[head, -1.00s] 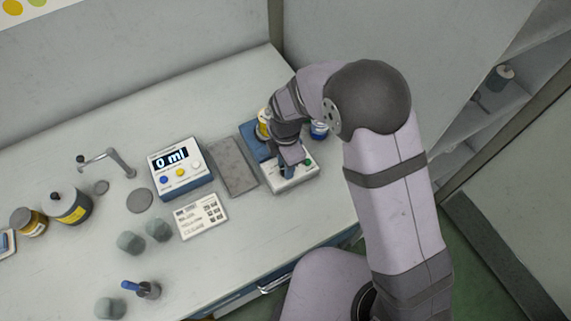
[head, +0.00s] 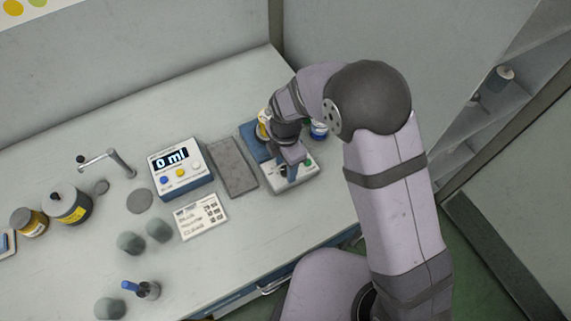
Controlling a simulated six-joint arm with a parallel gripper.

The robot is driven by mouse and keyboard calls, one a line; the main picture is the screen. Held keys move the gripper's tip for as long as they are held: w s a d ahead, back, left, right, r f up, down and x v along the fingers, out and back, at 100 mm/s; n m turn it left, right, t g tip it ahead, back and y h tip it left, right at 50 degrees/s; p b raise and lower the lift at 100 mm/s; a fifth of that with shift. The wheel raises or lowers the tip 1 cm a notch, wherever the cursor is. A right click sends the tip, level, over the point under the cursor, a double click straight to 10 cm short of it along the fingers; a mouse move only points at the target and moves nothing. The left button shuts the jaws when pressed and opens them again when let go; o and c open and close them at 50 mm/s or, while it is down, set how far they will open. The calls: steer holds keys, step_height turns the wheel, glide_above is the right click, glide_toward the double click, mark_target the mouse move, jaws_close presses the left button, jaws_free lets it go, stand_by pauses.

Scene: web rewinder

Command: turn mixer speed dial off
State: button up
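The mixer (head: 277,184) is a blue and white unit at the right end of the bench, with a white front panel and a green button (head: 308,162) on it. A yellow-labelled can (head: 263,131) stands on its blue rear part, partly behind my gripper. My gripper (head: 291,174) points down at the front panel, at about its middle. The speed dial is hidden or too small to make out beneath the fingers. I cannot tell whether the fingers touch it or how far apart they are.
A dispenser reading "0 ml" (head: 181,173), a grey pad (head: 233,168) and a label card (head: 201,217) lie left of the mixer. A blue-labelled jar (head: 319,130) stands close behind my wrist. Bottles and grey lumps occupy the left; the bench front is mostly clear.

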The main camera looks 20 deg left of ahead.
mark_target(285, 168)
steer(key=shift+r+b, duration=0.95)
steer(key=shift+r, duration=2.75)
steer(key=m, duration=0.4)
steer(key=shift+w+a+m, duration=0.15)
steer(key=shift+m, duration=0.15)
steer(key=shift+f+m, duration=0.15)
steer(key=shift+m, duration=0.95)
steer(key=s+d+f+m+g+h, duration=0.15)
steer(key=s+d+f+m, duration=0.25)
steer(key=s+d+m, duration=0.7)
steer(key=d+r+m, duration=0.3)
steer(key=d+m, duration=0.1)
steer(key=d, duration=0.4)
steer(key=d+r+m+t+y, duration=0.1)
steer(key=d+r+m, duration=0.2)
steer(key=d, duration=0.6)
steer(key=shift+w+r+m, duration=0.15)
steer(key=shift+r+m, duration=0.05)
steer(key=shift+m, duration=1)
